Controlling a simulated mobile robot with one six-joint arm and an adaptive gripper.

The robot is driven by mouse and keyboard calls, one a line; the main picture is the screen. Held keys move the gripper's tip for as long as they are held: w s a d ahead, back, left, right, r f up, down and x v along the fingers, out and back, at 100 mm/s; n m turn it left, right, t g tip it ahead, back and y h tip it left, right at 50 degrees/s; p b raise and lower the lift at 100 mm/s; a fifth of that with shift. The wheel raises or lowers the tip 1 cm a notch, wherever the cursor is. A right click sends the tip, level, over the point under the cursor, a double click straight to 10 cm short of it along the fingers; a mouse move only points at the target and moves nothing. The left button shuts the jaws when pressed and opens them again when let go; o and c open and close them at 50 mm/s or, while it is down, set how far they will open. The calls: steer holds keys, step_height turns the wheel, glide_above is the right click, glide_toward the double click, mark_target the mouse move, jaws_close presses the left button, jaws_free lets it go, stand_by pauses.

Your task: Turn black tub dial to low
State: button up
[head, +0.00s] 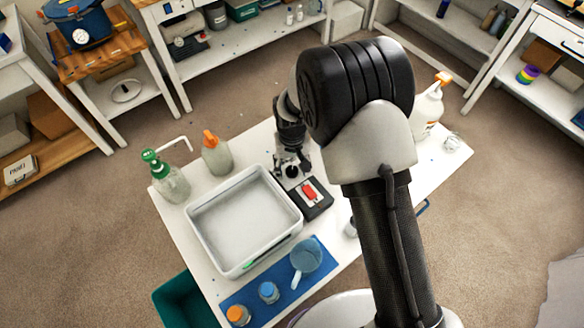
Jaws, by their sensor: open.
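A black control box (318,209) with a red switch (309,192) on a pale plate lies against the right side of a white rectangular tub (215,251). My gripper (291,170) points down over the far end of this box, with its fingers apart. A small dark round shape between the fingers may be the dial, but I cannot make it out clearly. I cannot tell whether the fingers touch it, and no dial marking is readable.
On the white table (345,250) stand a green-capped bottle (172,183), an orange-capped bottle (216,155) and a white jug (427,108). A blue mat (245,300) holds a measuring cup (306,256) and small jars. A teal bin (180,300) stands by the table's left side.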

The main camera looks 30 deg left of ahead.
steer(key=shift+f, duration=0.15)
steer(key=shift+c, duration=0.3)
steer(key=c, duration=1.1)
steer(key=shift+o, duration=0.2)
steer(key=shift+n, duration=0.3)
steer(key=n, duration=0.4)
steer(key=shift+n, duration=0.3)
steer(key=n, duration=0.4)
steer(key=shift+n, duration=0.3)
steer(key=n, duration=0.5)
steer(key=shift+n, duration=2.5)
